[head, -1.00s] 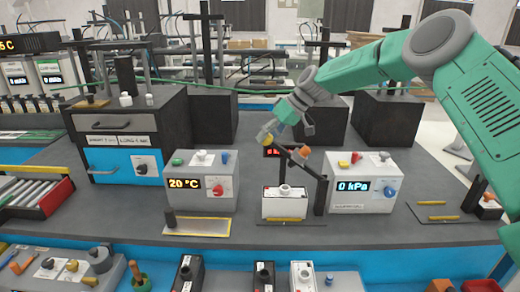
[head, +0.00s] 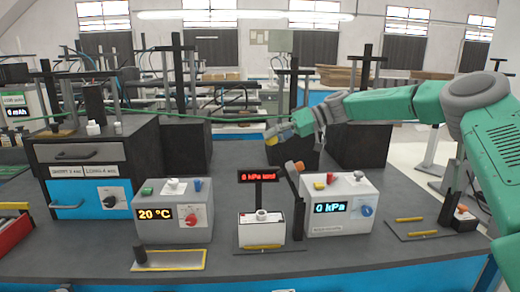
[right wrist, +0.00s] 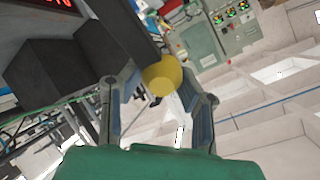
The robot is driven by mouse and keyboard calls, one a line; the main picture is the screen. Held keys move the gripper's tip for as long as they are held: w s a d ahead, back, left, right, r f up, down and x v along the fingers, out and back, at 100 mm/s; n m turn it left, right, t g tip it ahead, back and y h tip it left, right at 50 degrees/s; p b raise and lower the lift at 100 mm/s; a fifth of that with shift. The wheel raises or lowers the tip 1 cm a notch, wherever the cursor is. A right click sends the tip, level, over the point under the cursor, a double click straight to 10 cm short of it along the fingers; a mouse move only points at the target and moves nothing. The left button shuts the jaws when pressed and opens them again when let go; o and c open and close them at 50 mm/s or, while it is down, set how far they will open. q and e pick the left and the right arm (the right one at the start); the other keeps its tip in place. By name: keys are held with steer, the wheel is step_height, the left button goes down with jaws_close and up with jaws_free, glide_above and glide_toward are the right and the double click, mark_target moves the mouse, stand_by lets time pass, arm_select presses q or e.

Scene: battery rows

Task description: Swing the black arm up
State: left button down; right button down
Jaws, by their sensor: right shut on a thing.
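The black arm (head: 292,177) rises from a black post (head: 299,218) beside a small white press-like box (head: 262,229), leaning up and slightly left. Its upper part blends into a dark block behind. An orange knob (head: 299,166) sits beside it. My right gripper (head: 280,133) is at the arm's upper end, well above the bench. In the right wrist view, its two fingers (right wrist: 160,100) are closed around a yellow round knob (right wrist: 162,75) at the end of the black bar (right wrist: 125,30). My left gripper is not in view.
A red display (head: 258,176) stands behind the white box. A grey 20 °C unit (head: 172,232) is at left and a grey 0 kPa unit (head: 340,222) stands close at right. A green cable (head: 220,118) runs across the back.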

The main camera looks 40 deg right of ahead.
steer(key=shift+s+d+f+y+b, duration=0.2)
steer(key=shift+s+d+y+b, duration=0.1)
steer(key=shift+s+d, duration=0.25)
steer(key=shift+s+d+f+y+b, duration=0.2)
steer(key=shift+s+d+b, duration=0.15)
steer(key=shift+d, duration=0.2)
steer(key=shift+r, duration=0.1)
steer(key=c, duration=1.1)
jaws_free()
steer(key=shift+s, duration=0.15)
steer(key=shift+c, duration=0.2)
steer(key=shift+s+d+r+t, duration=0.2)
steer(key=shift+d+r+t, duration=0.1)
steer(key=shift+w+d, duration=0.1)
steer(key=shift+w, duration=0.05)
steer(key=shift+d+r, duration=0.2)
steer(key=shift+d, duration=0.05)
steer(key=v, duration=1.1)
steer(key=shift+s+f, duration=0.15)
steer(key=shift+s, duration=0.15)
